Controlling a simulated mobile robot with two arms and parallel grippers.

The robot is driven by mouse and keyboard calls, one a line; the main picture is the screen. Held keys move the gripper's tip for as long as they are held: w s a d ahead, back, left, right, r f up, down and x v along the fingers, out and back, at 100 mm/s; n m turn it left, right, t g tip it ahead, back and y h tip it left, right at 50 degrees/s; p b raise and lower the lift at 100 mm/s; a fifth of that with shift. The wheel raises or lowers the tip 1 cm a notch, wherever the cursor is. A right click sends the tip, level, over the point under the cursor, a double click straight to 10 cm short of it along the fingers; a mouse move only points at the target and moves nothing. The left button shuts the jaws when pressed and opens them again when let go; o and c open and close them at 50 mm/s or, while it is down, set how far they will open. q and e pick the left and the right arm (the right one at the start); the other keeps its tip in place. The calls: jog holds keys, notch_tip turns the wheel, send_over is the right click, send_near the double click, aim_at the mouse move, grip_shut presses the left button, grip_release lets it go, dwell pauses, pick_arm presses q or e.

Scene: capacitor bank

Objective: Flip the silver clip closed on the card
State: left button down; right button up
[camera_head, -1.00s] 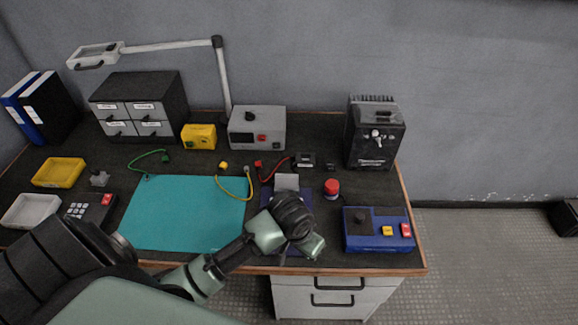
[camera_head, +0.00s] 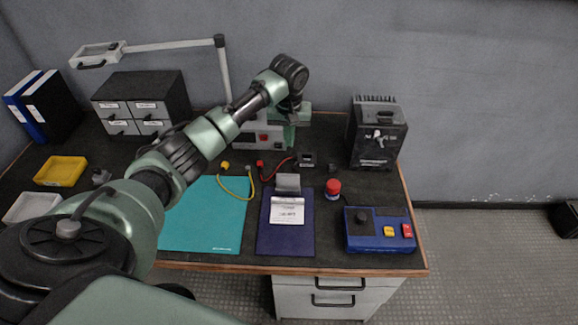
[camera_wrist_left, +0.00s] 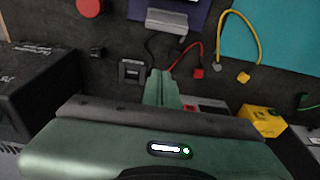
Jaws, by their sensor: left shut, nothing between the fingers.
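The silver clip (camera_head: 288,183) sits at the far end of a dark blue board (camera_head: 271,238). The white printed card (camera_head: 287,212) lies on the board just in front of it; I cannot tell whether the clip presses on it. The clip also shows at the top of the left wrist view (camera_wrist_left: 167,21), beyond the fingertips and apart from them. My left gripper (camera_head: 290,138) is over the back of the bench, in front of the grey box. Its green fingers (camera_wrist_left: 161,78) are together and empty. My right gripper is not in view.
A red button (camera_head: 333,187) stands right of the board, and a blue control box (camera_head: 378,230) is farther right. Red and yellow cables lie behind and left of it. The grey box (camera_head: 262,146) and a black unit (camera_head: 376,135) stand at the back. A teal mat (camera_head: 205,225) lies left.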

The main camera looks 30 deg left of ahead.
aim_at(288, 182)
pick_arm(q)
jog(key=shift+f, duration=0.1)
jog(key=f, duration=0.3)
jog(key=w+f, duration=0.1)
jog(key=f, duration=0.5)
jog(key=shift+w+a+f, duration=0.1)
jog(key=shift+w+a, duration=0.1)
jog(key=shift+a, duration=0.1)
jog(key=shift+s+f+p, duration=0.1)
jog(key=shift+s+p, duration=0.05)
jog(key=shift+p, duration=0.35)
jog(key=shift+s+d+r+p, duration=0.1)
jog(key=shift+s+d+p, duration=0.25)
jog(key=shift+s, duration=0.2)
jog(key=shift+s+d+r+p, duration=0.1)
jog(key=shift+s+d+p, duration=0.25)
jog(key=shift+s, duration=0.2)
jog(key=shift+s+d, duration=0.3)
jog(key=shift+s, duration=0.15)
jog(key=shift+p, duration=0.35)
